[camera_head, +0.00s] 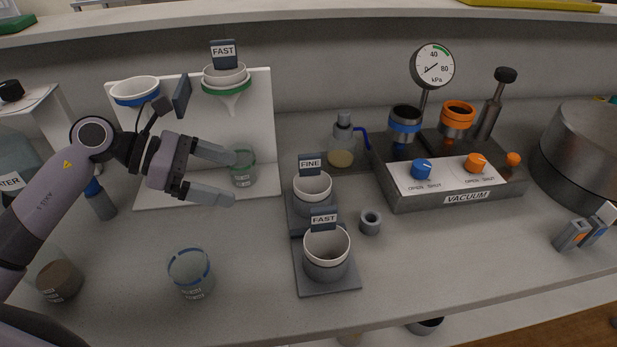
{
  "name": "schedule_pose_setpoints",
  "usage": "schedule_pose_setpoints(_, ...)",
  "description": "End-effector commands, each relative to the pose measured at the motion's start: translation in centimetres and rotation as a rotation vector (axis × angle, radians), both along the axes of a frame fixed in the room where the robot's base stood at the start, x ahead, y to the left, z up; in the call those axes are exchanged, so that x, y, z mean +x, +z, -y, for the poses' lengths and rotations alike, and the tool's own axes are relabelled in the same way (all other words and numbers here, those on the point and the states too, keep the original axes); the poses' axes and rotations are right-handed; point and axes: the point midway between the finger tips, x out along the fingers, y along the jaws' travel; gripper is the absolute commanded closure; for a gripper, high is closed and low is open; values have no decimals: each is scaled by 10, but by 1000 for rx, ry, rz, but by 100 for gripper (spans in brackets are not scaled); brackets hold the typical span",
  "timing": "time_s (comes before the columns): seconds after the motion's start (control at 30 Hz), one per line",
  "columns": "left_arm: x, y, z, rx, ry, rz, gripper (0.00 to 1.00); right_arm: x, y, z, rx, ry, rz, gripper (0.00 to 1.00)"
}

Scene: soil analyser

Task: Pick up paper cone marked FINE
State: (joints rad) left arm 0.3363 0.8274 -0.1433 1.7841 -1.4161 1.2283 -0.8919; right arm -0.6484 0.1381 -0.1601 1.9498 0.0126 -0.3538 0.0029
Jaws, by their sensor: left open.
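The paper cone marked FINE (312,184) is white with a dark tag standing at its back rim. It sits in a grey holder (298,226) near the middle of the bench. A similar cone marked FAST (327,243) sits in a holder in front of it. Another FAST cone (225,75) sits in a green-rimmed funnel on the white stand. My left gripper (233,177) is open and empty, its fingers pointing right, to the left of the FINE cone and apart from it. My right gripper is out of view.
A clear beaker with a green band (242,170) stands behind the left fingers. A blue-banded beaker (190,273) stands in front. A small grey ring (370,222) lies right of the cones. The vacuum unit (455,192) stands at the right.

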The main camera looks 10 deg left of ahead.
Motion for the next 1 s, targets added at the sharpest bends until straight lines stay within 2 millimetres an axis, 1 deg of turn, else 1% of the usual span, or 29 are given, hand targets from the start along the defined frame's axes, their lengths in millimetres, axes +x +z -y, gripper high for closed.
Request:
schedule_pose_setpoints(0.03, 2, 4, 6, -4, -2, 1, 0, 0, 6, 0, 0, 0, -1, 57)
schedule_pose_setpoints(0.17, 11, 7, 29, -6, -4, 0, 0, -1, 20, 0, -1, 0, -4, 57)
schedule_pose_setpoints(0.3, 22, 7, 55, -6, -3, 2, 0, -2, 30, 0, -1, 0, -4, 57)
schedule_pose_setpoints(0.47, 33, 5, 81, -4, -4, 0, 0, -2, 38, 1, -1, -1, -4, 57)
schedule_pose_setpoints(0.6, 39, 2, 94, -3, -1, 1, 0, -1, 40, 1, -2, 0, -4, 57)
schedule_pose_setpoints(0.77, 42, 2, 101, -2, 0, 0, 0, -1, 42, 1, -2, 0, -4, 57)
schedule_pose_setpoints(0.83, 45, 3, 109, -4, -2, 1, 0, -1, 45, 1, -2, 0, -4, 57)
schedule_pose_setpoints(0.9, 49, -6, 118, -6, -2, 0, 0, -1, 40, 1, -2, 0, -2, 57)
schedule_pose_setpoints(1.0, 54, -14, 131, -3, -3, 0, 0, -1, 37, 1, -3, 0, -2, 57)
